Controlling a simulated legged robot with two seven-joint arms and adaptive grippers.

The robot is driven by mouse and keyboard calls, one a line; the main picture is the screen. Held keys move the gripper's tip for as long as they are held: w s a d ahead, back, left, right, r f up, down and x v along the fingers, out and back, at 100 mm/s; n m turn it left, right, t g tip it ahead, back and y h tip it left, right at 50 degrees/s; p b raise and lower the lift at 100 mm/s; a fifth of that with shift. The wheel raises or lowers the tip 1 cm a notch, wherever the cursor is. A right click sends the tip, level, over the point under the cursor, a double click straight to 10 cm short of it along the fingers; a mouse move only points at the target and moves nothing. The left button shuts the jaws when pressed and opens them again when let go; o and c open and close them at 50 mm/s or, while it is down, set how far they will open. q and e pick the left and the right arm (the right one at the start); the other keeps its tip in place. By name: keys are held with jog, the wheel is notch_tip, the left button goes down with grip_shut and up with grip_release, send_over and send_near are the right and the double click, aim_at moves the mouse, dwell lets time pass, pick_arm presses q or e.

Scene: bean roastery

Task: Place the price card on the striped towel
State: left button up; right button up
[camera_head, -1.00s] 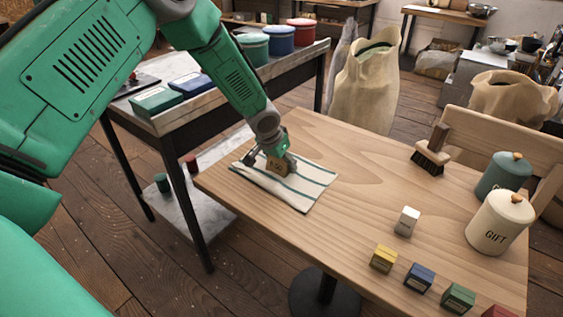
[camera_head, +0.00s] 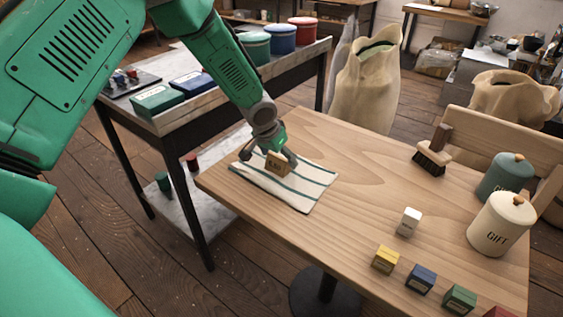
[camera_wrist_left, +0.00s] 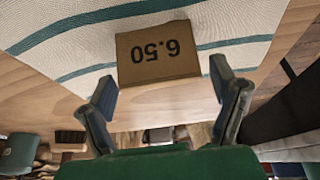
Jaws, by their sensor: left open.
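The price card (camera_head: 277,163) is a small brown card. It stands on the striped towel (camera_head: 305,190), a white cloth with green stripes at the table's left end. In the left wrist view the card (camera_wrist_left: 158,54) reads "6.50" upside down, with the towel (camera_wrist_left: 235,20) behind and around it. My left gripper (camera_head: 268,158) is right at the card in the head view. In the left wrist view its fingers (camera_wrist_left: 165,85) are spread apart, one on each side of the card's near edge, with gaps between them and the card. My right gripper does not show.
A white box (camera_head: 408,222) and several coloured boxes, one yellow (camera_head: 385,259), stand on the wooden table (camera_head: 350,165). A brush (camera_head: 432,155), a teal canister (camera_head: 503,177) and a GIFT canister (camera_head: 500,224) are at the right. The table's middle is clear.

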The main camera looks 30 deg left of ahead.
pick_arm(q)
jog(key=p+v, duration=0.1)
jog(key=v, duration=0.8)
jog(key=shift+r, duration=0.35)
jog(key=shift+s, duration=0.1)
